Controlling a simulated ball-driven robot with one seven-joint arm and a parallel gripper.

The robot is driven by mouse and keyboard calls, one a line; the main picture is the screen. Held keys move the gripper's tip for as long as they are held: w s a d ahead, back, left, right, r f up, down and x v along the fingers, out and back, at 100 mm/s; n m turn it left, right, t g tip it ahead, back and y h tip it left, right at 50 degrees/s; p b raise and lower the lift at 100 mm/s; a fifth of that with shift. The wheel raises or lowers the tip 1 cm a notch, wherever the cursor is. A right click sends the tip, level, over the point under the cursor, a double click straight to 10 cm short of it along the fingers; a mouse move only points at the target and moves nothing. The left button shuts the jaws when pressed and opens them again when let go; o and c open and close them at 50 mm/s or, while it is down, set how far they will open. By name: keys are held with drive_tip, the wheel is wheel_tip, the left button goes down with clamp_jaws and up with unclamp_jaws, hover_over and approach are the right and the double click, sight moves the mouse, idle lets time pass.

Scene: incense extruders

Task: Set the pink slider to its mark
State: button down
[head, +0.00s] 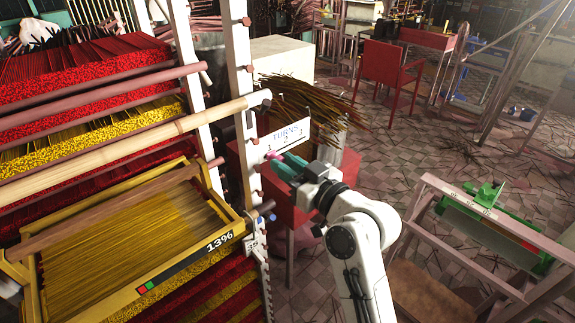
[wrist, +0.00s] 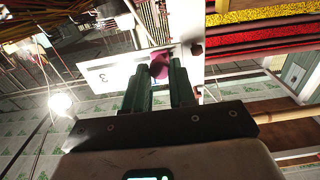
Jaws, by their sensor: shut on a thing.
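The pink slider (head: 271,155) is at the lower left of a white sign panel (head: 287,134) headed TURNS with numerals on it. It also shows in the wrist view (wrist: 159,66), between the dark green fingers of my gripper (wrist: 158,76). My gripper (head: 280,161) is shut on the slider in front of the panel. The fingers hide part of the slider. In the wrist view the panel (wrist: 117,76) shows a 3 to the left of the slider. I cannot tell which line on the panel is the slider's mark.
A wooden rack (head: 240,90) with red and yellow incense rows stands at the left, close to my gripper. A yellow-framed tray (head: 170,272) marked 1396 juts out below. Incense bundles (head: 305,100) lie behind the panel. A red chair (head: 385,72) stands farther back on open tiled floor.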

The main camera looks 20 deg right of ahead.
drive_tip(key=b, duration=0.2)
approach(302, 138)
drive_tip(key=x, duration=0.4)
drive_tip(key=shift+a, duration=0.4)
drive_tip(key=shift+w+d, duration=0.1)
drive_tip(key=shift+d, duration=0.1)
drive_tip(key=shift+r, duration=0.1)
drive_tip(key=c, duration=1)
unclamp_jaws()
drive_tip(key=shift+d, duration=0.15)
drive_tip(key=shift+o, duration=0.3)
drive_tip(key=b+v, duration=0.2)
drive_tip(key=v, duration=0.8)
drive_tip(key=shift+s, duration=0.35)
drive_tip(key=shift+d, duration=0.1)
